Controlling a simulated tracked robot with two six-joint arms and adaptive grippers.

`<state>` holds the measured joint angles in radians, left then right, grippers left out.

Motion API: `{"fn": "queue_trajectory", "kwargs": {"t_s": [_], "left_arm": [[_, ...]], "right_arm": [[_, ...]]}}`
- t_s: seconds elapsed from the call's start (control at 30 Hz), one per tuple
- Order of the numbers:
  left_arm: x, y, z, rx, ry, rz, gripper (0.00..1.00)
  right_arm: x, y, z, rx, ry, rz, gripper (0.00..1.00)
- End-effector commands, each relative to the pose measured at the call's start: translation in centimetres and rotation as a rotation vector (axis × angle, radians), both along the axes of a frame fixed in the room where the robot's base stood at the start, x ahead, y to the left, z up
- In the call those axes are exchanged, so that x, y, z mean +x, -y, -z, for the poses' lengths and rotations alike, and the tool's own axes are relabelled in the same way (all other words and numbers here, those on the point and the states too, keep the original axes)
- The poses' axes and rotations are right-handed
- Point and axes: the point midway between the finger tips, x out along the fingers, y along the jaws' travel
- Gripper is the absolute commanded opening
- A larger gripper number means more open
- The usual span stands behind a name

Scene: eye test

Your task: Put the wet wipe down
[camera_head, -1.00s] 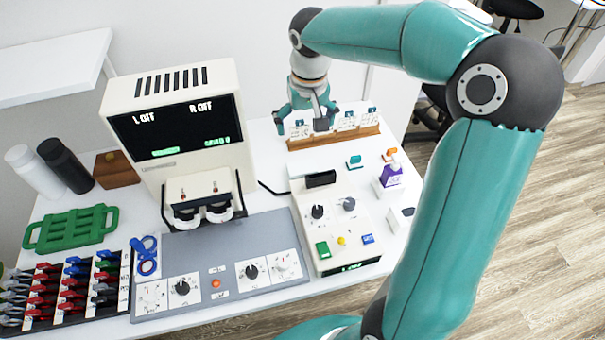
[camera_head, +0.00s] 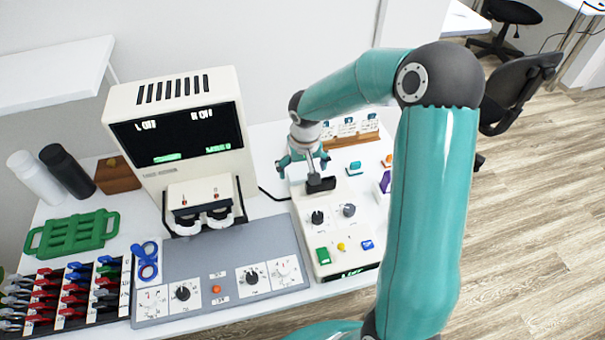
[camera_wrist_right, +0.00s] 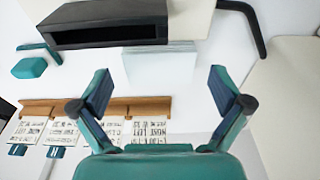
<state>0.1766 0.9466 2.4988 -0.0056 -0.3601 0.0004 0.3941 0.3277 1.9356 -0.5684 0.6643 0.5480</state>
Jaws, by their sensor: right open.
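In the right wrist view a pale, flat square (camera_wrist_right: 165,68) lies on the white table behind the black slot piece; it may be the wet wipe, but I cannot be sure. My right gripper (camera_wrist_right: 160,88) is open, with one finger on each side of this square's near end and nothing visibly held. In the head view my right gripper (camera_head: 305,168) hangs just behind the black slot piece (camera_head: 321,184) on the cream control box (camera_head: 335,228), and hides the table there. My left gripper is not in view.
A wooden rack with white cards (camera_head: 352,130) stands behind and to the right of the gripper. A cream machine with a black screen (camera_head: 178,135) stands to the left. A black cable (camera_head: 272,195) runs between machine and control box. A teal block (camera_head: 354,168) lies right of the gripper.

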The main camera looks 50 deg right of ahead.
Motion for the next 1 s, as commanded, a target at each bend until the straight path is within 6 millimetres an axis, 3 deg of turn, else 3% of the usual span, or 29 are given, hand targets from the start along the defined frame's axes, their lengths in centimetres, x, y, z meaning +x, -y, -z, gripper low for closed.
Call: {"fn": "queue_trajectory", "kwargs": {"t_s": [0.13,0.37,0.4,0.63,1.0], "left_arm": [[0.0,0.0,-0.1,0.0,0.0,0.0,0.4],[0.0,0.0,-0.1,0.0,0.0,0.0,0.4],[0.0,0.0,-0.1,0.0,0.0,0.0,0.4],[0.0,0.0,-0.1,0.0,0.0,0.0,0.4],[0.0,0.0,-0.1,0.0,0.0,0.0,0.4]], "right_arm": [[0.2,0.2,1.5,0.001,0.001,0.001,1.0],[0.3,0.2,1.7,0.0,0.002,0.001,1.0],[0.3,0.2,1.7,0.0,0.002,0.001,0.98],[0.3,0.2,1.6,0.0,0.002,0.001,0.63],[0.3,0.2,1.5,0.0,0.002,0.001,0.59]]}}
